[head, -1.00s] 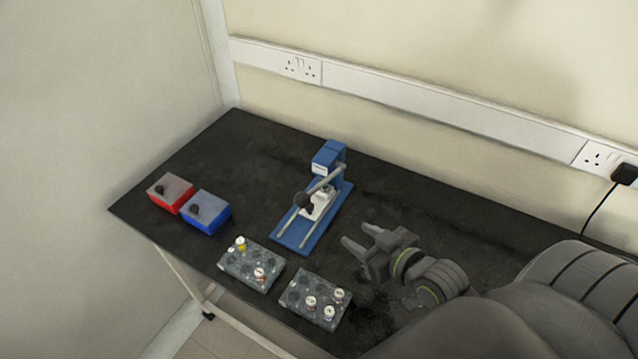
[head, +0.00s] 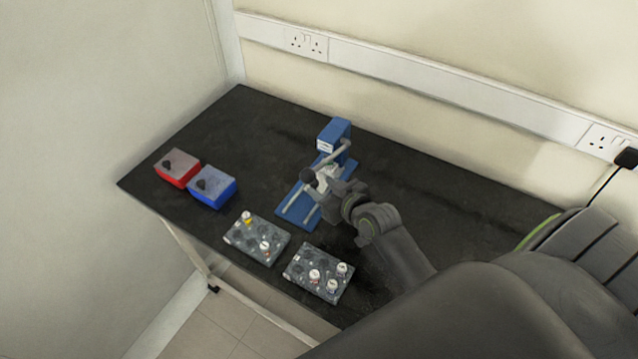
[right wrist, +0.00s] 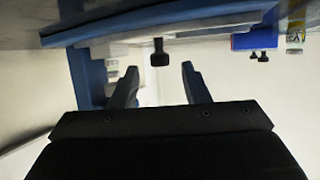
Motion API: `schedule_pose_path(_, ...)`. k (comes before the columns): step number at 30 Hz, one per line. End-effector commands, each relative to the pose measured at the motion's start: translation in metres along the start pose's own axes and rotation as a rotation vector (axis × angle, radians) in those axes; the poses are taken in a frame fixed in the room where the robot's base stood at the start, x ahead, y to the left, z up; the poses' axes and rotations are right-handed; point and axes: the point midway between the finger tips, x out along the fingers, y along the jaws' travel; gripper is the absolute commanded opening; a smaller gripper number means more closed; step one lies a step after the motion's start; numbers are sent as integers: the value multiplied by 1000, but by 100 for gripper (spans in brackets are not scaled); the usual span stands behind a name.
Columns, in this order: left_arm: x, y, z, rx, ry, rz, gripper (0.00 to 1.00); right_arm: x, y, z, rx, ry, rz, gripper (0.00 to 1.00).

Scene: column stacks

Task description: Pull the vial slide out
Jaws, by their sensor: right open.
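The blue press (head: 336,134) stands at the back of the dark table. Its white vial slide (head: 322,182) sits on two rails over a blue base and is partly hidden by my right gripper. A dark round knob (head: 308,174) is at the slide's front. My right gripper (head: 326,190) is open and empty, close beside the slide. In the right wrist view a dark knob (right wrist: 160,54) shows between and just beyond the open fingertips, apart from both. My left gripper is out of view.
Two racks with several vials, the left rack (head: 257,237) and right rack (head: 318,273), lie along the front edge. A red box (head: 177,168) and a blue box (head: 211,187) stand at the left. The table right of the press is mostly clear.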

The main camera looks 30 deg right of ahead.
Motion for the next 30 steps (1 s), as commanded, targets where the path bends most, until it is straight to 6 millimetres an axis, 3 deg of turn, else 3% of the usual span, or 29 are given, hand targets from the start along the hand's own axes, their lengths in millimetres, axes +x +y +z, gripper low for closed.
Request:
schedule_pose_path(6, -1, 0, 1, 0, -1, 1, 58, 21, 0, 0, 0, 0, 0, 42)
schedule_pose_path(18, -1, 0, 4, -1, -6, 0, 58, 25, 0, 0, 0, 0, 0, 41)
schedule_pose_path(27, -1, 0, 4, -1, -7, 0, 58, 25, 0, 0, 0, 0, 1, 1)
schedule_pose_path(30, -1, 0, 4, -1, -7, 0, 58, 25, 0, 0, 0, 0, 1, 0)
